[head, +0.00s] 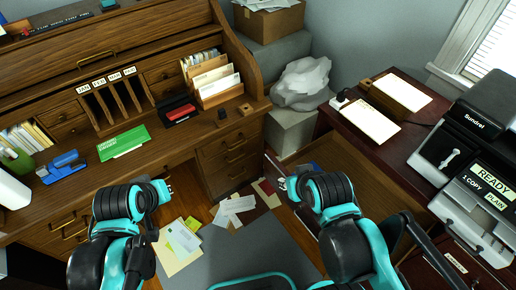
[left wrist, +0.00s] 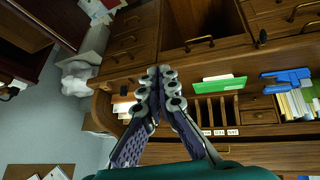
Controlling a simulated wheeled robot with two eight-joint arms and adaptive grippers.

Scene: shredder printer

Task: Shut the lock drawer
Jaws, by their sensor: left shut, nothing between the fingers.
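A wooden drawer (head: 308,152) stands pulled out from the dark red-brown table on the right in the head view. Part of it is hidden behind my right arm, and a small blue item lies in it. I cannot read any lock on it. My right gripper (head: 283,185) is at the drawer's left front edge; whether it touches is unclear, and its fingers are too small to judge. My left gripper (head: 168,190) is in front of the roll-top desk, away from the drawer. In the left wrist view its fingers (left wrist: 158,72) are together and empty.
The roll-top desk (head: 225,140) fills the left, with closed drawers, a green card (head: 123,143) and a blue stapler (head: 62,167). Papers (head: 180,245) lie on the floor. A bag of shredded paper (head: 302,83) sits behind.

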